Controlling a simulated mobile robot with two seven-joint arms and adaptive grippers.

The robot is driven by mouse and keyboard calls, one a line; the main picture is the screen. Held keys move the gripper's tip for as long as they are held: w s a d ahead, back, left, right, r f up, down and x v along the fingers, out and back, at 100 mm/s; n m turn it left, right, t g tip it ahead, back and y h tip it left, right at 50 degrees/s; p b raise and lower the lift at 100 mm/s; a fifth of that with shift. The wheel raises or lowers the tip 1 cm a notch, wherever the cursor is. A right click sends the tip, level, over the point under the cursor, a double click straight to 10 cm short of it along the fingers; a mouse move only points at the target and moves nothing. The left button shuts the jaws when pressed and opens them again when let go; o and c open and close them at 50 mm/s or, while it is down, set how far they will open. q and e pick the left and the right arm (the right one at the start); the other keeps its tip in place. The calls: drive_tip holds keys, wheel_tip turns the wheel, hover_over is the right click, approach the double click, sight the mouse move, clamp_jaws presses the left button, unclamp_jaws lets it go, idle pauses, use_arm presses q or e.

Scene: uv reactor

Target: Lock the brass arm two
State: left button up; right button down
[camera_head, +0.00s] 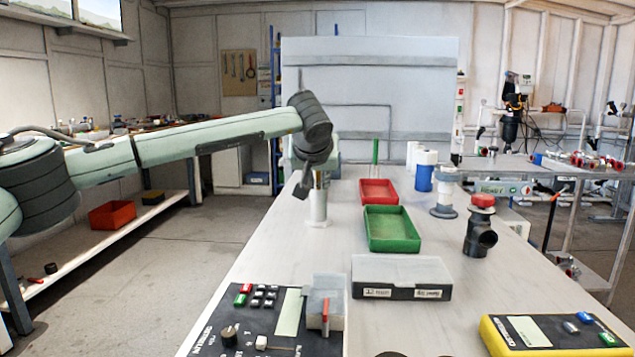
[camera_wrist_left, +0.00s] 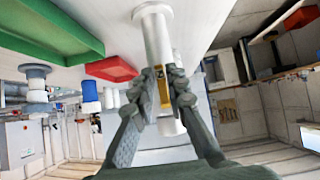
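A white upright post (camera_head: 317,207) stands on the pale bench, left of the green tray. A narrow brass piece, the brass arm (camera_wrist_left: 163,88), lies along the post; no number on it is legible. My left gripper (camera_head: 313,179) reaches down over the post's top from the left. In the left wrist view its two fingers (camera_wrist_left: 163,76) converge with only a narrow gap, which the brass piece fills, so it looks shut on the brass arm. The fingers and wrist hide much of the brass part in the head view. My right gripper is in neither view.
A red tray (camera_head: 379,187) and a green tray (camera_head: 391,245) lie right of the post. A control panel (camera_head: 262,328) is in front.

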use_arm(q)
drive_tip(key=shift+o, duration=1.2)
drive_tip(key=shift+s, duration=0.1)
drive_tip(key=v, duration=1.2)
